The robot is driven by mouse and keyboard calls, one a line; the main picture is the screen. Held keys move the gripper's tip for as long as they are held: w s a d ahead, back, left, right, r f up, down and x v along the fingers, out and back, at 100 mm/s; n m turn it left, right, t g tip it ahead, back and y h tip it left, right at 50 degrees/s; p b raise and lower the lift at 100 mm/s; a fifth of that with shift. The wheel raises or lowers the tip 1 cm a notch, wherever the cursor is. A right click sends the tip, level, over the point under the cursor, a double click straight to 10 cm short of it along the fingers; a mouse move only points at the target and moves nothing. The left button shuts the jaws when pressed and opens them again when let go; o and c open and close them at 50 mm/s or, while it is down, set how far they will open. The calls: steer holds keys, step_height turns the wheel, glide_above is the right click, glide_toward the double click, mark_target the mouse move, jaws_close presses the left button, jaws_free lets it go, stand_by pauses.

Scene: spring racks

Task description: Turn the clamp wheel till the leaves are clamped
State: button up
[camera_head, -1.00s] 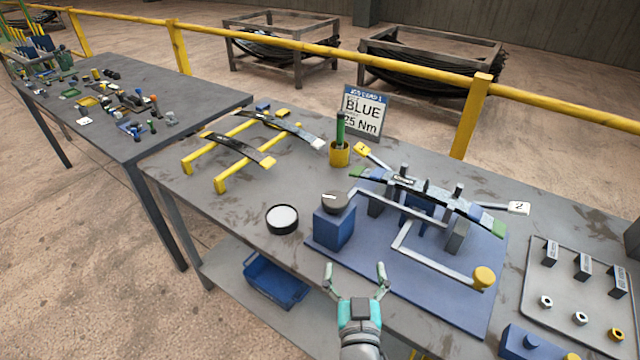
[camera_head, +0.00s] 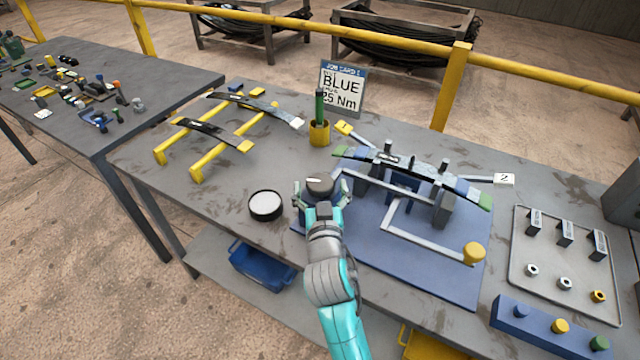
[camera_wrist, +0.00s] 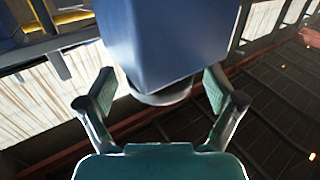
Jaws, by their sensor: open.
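My gripper (camera_head: 321,192) is open, with a finger on each side of the wheel. In the wrist view the wheel's grey rim (camera_wrist: 162,96) shows between the open fingers, below the blue block (camera_wrist: 165,35); I cannot tell whether they touch it. The dark leaf stack (camera_head: 410,168) lies across the clamp stand, with blue and green ends. Whether the leaves are pressed tight is not clear.
A crank bar with a yellow knob (camera_head: 473,253) lies right of the wheel. A round black-rimmed dish (camera_head: 266,205) stands close left. A yellow cup (camera_head: 319,133) is behind, near the job card (camera_head: 341,88). A grey tray (camera_head: 563,262) lies at the right.

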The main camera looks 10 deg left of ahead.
steer(key=shift+w+a, duration=0.1)
steer(key=shift+w, duration=0.35)
steer(key=c, duration=1.2)
steer(key=shift+o, duration=0.2)
steer(key=shift+a+m+h, duration=0.1)
steer(key=shift+m+h, duration=0.2)
steer(key=shift+h, duration=0.1)
steer(key=m+h, duration=0.2)
steer(key=h, duration=0.1)
steer(key=m+h, duration=0.2)
steer(key=h, duration=0.2)
steer(key=shift+a+r+m+h, duration=0.1)
steer(key=shift+m+h, duration=0.2)
steer(key=shift+m, duration=0.1)
steer(key=m+g+h, duration=0.2)
steer(key=h, duration=0.1)
steer(key=m+g+h, duration=0.1)
steer(key=m+h, duration=0.2)
steer(key=h, duration=0.1)
steer(key=shift+g, duration=0.4)
steer(key=shift+m+h, duration=0.3)
